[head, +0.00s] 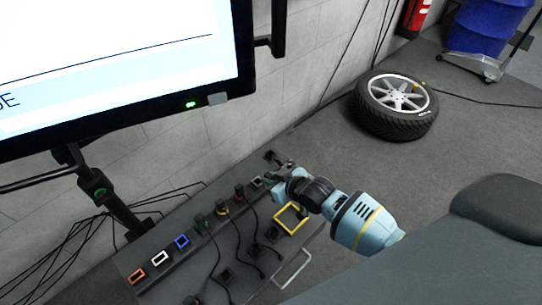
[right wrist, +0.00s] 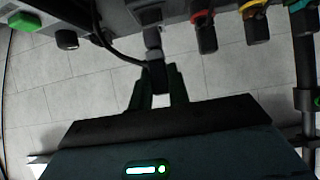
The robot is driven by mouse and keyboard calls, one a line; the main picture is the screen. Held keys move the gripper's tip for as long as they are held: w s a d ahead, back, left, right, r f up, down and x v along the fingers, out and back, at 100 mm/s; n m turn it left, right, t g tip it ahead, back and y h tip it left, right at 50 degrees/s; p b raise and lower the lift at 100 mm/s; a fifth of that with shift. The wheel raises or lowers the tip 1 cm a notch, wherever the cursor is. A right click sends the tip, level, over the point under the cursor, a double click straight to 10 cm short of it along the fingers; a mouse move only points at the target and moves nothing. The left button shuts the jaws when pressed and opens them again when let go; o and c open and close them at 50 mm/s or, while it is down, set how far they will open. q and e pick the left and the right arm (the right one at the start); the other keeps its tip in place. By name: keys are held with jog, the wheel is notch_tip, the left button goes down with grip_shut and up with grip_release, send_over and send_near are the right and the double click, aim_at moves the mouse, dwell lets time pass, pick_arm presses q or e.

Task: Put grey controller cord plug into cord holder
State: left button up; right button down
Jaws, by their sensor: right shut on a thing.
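The grey controller cord plug (right wrist: 153,40) has a light grey front, a dark body and a black cord. In the right wrist view my right gripper (right wrist: 157,76) is shut on its dark body. The plug's grey end points at a grey-framed socket (right wrist: 147,13) in the cord holder row; I cannot tell whether it touches or sits inside. In the head view the cord holder (head: 150,253) is a dark panel with colour-framed sockets. My right gripper (head: 277,188) is at its far right end, where the plug is hard to make out. My left gripper is in neither view.
Other plugs with cords sit in the red (right wrist: 203,32), yellow (right wrist: 255,24) and green sockets. Blue (head: 182,241), white and orange frames look empty. A large screen (head: 120,70) stands above the panel. A wheel (head: 397,105) lies on the floor behind.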

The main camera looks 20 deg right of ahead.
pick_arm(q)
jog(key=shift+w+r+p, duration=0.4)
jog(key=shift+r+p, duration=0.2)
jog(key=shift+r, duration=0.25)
pick_arm(e)
jog(key=shift+s+d, duration=0.25)
jog(key=shift+s, duration=0.35)
jog(key=shift+s+d, duration=0.2)
jog(key=shift+s, duration=0.4)
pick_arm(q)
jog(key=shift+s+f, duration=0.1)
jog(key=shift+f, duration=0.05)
